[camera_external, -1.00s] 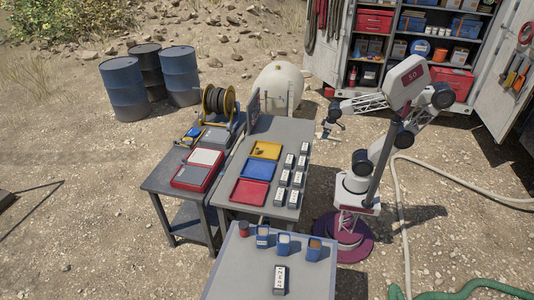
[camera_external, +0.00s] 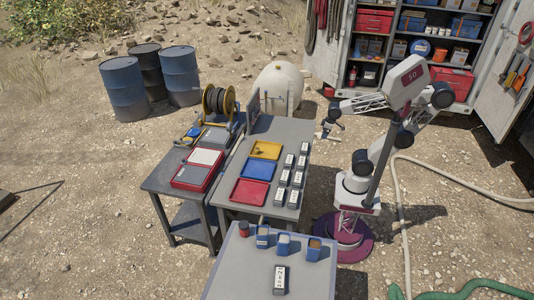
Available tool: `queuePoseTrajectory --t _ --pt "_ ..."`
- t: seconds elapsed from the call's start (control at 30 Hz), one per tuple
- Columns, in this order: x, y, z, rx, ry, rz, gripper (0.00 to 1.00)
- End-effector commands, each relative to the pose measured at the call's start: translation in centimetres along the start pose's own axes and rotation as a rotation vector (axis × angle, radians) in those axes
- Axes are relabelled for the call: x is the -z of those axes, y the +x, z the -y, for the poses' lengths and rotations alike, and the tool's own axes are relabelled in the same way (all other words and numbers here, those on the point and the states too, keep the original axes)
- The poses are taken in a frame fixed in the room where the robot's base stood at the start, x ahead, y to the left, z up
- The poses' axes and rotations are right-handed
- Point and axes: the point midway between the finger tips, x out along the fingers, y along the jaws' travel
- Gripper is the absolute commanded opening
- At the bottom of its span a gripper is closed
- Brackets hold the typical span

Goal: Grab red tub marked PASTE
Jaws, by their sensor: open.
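A small red tub (camera_external: 244,230) with a dark top stands at the back left corner of the near grey table (camera_external: 235,275). Any marking on it is too small to read. My gripper (camera_external: 325,134) hangs from the arm's left end, beyond the right side of the middle table. It is open, looks empty, and is well apart from the red tub. Its fingers are small in this view.
Several blue tubs (camera_external: 284,244) stand in a row right of the red tub, with a dark labelled block (camera_external: 280,280) in front. The middle table holds yellow, blue and red trays (camera_external: 250,192) and several labelled blocks (camera_external: 297,178).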

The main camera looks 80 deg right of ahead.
Motion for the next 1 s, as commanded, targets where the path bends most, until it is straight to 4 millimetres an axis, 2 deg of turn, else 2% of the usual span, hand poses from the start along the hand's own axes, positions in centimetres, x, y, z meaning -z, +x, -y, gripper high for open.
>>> queuePoseTrajectory --t 0.17,0.37,0.67,1.0 --pt "1.8 0.3 1.1 0.019 -0.026 -0.023 0.92" --pt "5.9 1.3 3.9 0.063 -0.084 -0.079 0.92" --pt "13.3 3.5 10.7 0.146 -0.182 -0.193 0.92" --pt "20.1 6.8 20.0 0.229 -0.274 -0.319 0.92"
